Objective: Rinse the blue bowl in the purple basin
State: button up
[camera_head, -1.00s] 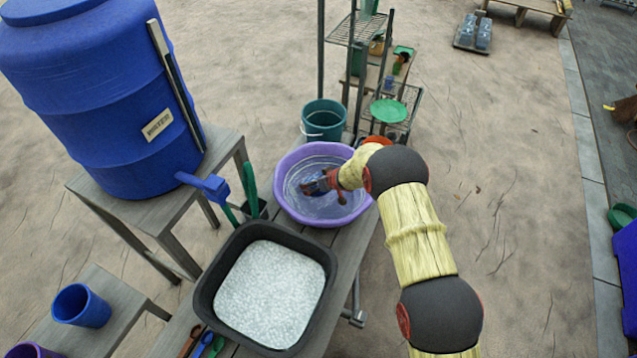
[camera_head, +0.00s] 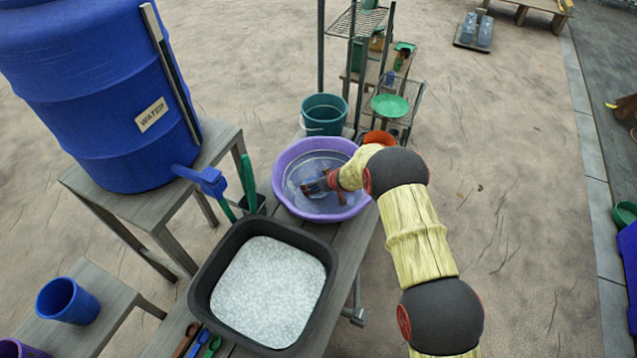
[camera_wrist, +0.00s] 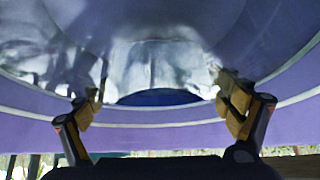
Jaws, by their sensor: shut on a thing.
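The purple basin (camera_head: 283,200) holds water and stands at the far end of the plank table, right of the blue tank. My gripper (camera_head: 312,187) reaches down into the basin from the right, at the water. In the wrist view my two fingertips (camera_wrist: 163,100) stand wide apart against the bright, rippled water. A dark blue patch (camera_wrist: 160,97) shows between them, which looks like part of the blue bowl. The bowl's outline is mostly lost in reflections and behind my gripper, so its tilt and depth cannot be told.
A black tub (camera_head: 205,300) of white, bead-like material stands in front of the basin. A blue water tank (camera_head: 100,110) with a tap (camera_head: 205,180) is at left. A teal bucket (camera_head: 324,112) and a wire shelf (camera_head: 357,22) stand behind. A blue cup (camera_head: 67,301) is at lower left.

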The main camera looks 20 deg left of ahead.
jog(key=shift+f, duration=0.45)
jog(key=shift+r+p, duration=0.15)
jog(key=shift+p, duration=0.3)
jog(key=shift+a, duration=0.1)
